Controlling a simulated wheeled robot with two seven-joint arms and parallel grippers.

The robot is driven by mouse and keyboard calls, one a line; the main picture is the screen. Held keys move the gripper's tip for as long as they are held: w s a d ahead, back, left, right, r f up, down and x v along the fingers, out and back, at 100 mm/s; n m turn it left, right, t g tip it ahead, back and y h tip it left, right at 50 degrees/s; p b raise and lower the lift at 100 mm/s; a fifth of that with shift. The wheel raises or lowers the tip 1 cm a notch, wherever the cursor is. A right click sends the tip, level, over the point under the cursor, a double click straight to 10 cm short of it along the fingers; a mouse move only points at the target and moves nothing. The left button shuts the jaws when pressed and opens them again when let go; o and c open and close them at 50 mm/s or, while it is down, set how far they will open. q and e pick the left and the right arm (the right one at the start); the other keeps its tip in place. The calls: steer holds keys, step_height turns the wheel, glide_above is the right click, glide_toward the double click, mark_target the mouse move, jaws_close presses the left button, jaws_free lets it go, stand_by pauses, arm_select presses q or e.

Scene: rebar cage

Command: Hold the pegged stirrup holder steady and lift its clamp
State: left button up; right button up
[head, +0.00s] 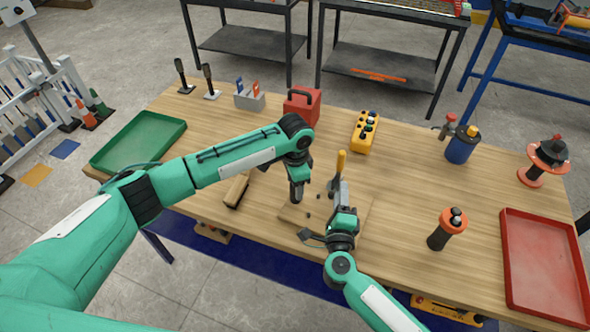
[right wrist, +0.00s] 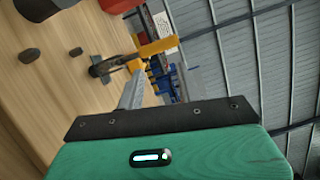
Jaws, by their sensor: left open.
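The pegged stirrup holder appears as a low wooden board (head: 364,207) with small dark pegs (head: 309,214) at the table's front middle. My arms cover part of it. Its clamp has an upright yellow handle (head: 341,162), which also shows in the right wrist view (right wrist: 152,48) beyond my finger. My left gripper (head: 297,195) is open, pointing down over the board's left part, left of the clamp. My right gripper (head: 341,187) reaches in from the front, close to the clamp below its yellow handle. I cannot tell whether its jaws are closed or touch the clamp.
A wooden block (head: 237,190) lies left of the board. A red box (head: 302,106) and a yellow control box (head: 365,132) stand behind. An orange-and-black cylinder (head: 447,228) and a red tray (head: 543,265) are right; a green tray (head: 140,142) is left.

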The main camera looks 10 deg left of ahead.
arm_select(q)
steer(key=shift+f, duration=2.5)
